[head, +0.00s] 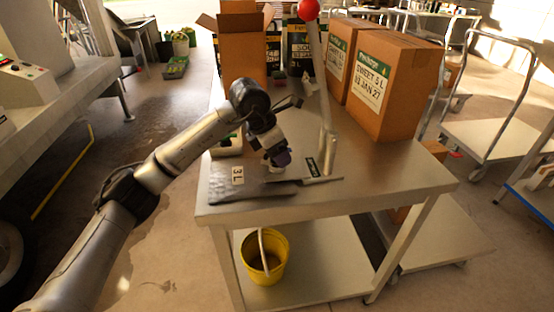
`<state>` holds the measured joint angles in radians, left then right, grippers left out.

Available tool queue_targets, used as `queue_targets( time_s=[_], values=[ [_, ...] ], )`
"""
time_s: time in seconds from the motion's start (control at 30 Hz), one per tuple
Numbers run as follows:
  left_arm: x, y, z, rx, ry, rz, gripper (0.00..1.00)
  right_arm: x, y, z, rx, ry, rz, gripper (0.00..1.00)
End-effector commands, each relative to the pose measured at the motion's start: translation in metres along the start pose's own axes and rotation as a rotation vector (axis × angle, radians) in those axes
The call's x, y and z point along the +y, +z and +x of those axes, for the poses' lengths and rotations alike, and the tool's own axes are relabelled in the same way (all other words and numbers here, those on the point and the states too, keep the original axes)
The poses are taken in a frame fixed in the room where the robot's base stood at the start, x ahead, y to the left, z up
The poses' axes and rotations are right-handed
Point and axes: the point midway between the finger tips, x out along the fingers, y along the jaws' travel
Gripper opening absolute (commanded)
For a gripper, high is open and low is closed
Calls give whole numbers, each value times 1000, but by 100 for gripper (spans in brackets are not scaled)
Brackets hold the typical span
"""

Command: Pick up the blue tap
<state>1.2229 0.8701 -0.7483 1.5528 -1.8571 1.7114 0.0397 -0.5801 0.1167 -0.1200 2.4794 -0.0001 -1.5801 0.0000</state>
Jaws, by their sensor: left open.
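My left gripper (272,163) is over the steel table (390,170), pointing down near its front left part. It is small in the picture and open. A small blue-violet piece (283,158), which looks like the blue tap, shows right at the gripper's fingertips. The gripper partly hides it, and I cannot tell whether they touch. Dark flat pieces (262,190) with a "3 L" label lie on the table just in front of the gripper. My right gripper is not in view.
A metal lever with a red ball (308,10) stands just right of the gripper. Large cardboard boxes (382,85) stand at the back right, and an open box (241,50) at the back left. A yellow bucket (264,258) is on the lower shelf. The table's right front is clear.

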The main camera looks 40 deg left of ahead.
Motion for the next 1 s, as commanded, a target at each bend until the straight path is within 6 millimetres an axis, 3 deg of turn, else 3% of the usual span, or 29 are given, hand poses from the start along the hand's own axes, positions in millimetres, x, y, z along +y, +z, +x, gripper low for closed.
queue_targets(
  time_s=[0.07,0.63,0.87,1.0],
  values=[
    [0,0,-1,0,0,0,64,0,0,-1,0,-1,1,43],
    [0,0,-1,0,0,0,11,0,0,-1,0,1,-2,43],
    [0,0,-2,1,0,0,11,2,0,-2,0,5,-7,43],
    [0,7,-16,-2,1,0,11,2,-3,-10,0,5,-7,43]
  ],
)
